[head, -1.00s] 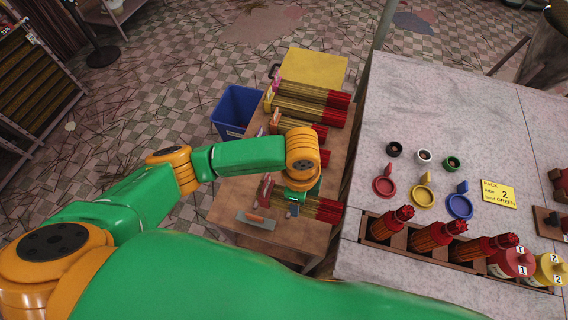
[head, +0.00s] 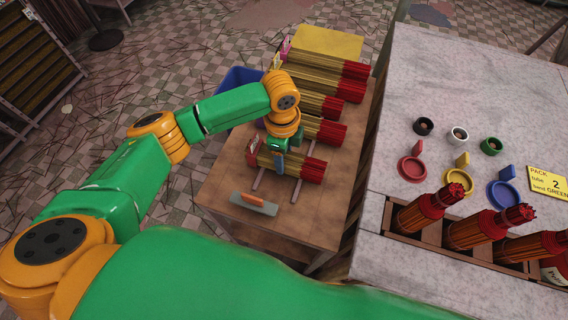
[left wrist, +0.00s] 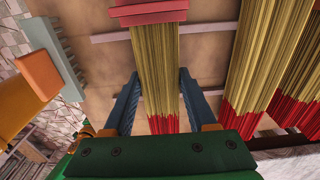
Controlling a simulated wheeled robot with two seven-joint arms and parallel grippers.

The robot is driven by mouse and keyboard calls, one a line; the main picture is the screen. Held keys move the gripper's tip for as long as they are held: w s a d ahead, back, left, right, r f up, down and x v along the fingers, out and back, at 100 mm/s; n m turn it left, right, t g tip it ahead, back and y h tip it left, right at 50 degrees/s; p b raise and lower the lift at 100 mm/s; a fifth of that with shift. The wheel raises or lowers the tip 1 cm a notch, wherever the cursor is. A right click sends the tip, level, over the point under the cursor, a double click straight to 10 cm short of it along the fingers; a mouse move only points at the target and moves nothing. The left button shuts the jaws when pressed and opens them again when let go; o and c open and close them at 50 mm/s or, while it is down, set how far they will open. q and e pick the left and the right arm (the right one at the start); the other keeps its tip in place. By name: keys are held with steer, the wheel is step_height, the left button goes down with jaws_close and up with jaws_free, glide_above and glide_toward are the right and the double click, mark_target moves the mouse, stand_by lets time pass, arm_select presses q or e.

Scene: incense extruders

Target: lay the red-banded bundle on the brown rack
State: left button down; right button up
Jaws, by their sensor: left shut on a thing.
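The red-banded bundle (head: 275,162), tan sticks with red tips and a red band at its left end, is between the blue fingers of my left gripper (head: 281,160). In the left wrist view the bundle (left wrist: 158,75) runs between the fingers of my gripper (left wrist: 160,100), with the red band (left wrist: 150,12) at the top. The gripper is shut on it. The brown rack (head: 230,180) looks like the small brown table with thin pale rails (head: 297,190). The bundle lies across the rails; whether it touches them is hard to tell. My right gripper is not in view.
Several other bundles (head: 325,70) lie behind in a row. A blue bin (head: 228,80) stands to the left. A grey table (head: 460,75) with tubes and coloured caps is at right.

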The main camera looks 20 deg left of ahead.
arm_select(q)
steer(key=shift+r, duration=0.1)
steer(key=shift+c, duration=1)
jaws_free()
step_height(320, 180, up, 12)
steer(key=shift+a, duration=0.15)
